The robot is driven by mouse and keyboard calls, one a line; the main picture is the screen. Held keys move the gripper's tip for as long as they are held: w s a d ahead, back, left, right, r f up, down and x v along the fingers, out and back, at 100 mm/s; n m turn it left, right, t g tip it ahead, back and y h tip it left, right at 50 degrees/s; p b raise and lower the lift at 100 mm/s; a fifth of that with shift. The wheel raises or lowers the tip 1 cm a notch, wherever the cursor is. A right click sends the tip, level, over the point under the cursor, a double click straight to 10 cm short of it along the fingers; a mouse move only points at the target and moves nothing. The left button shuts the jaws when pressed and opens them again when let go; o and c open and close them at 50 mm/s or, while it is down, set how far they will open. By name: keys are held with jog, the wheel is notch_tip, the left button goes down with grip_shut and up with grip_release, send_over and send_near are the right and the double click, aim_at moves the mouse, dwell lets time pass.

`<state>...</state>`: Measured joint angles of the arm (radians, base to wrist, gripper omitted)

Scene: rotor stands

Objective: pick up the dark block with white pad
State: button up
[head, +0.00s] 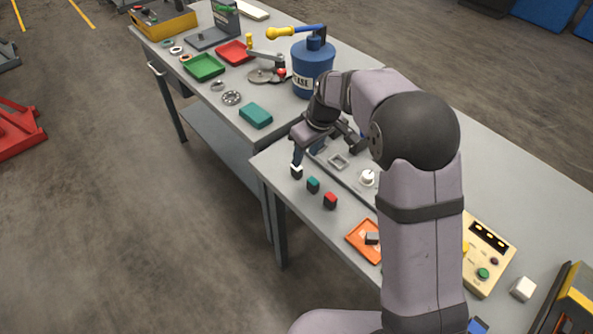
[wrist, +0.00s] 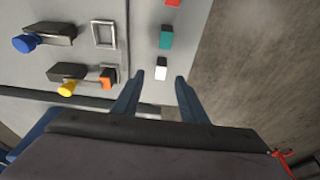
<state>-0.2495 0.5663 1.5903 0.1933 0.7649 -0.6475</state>
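The dark block with white pad (head: 297,173) stands near the front edge of the nearer table, at the end of a short row of blocks. In the wrist view its white face (wrist: 160,70) shows between my fingertips. My gripper (head: 297,160) is right above or at the block, pointing down. In the wrist view my gripper (wrist: 160,75) is open, with a gap on each side of the block. Its lower part is largely hidden, and I cannot tell how far down the fingers reach.
Blocks with a teal pad (head: 313,184) and a red pad (head: 330,200) stand close by in the row. A square frame (head: 338,161) and a white round part (head: 367,178) lie further in. An orange tray (head: 363,243) is nearer. The table edge is close.

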aim_at(297, 171)
jog(key=shift+w+a+p+x, duration=0.15)
jog(key=shift+p+x, duration=0.45)
jog(key=shift+x, duration=0.65)
jog(key=shift+w+a+p+x, duration=0.15)
jog(key=shift+p+x, duration=0.5)
jog(key=shift+x, duration=0.65)
jog(key=shift+a+p+x, duration=0.2)
jog(key=shift+p+x, duration=0.4)
jog(key=shift+x, duration=0.65)
jog(key=shift+r, duration=0.2)
jog(key=shift+c, duration=0.3)
grip_shut()
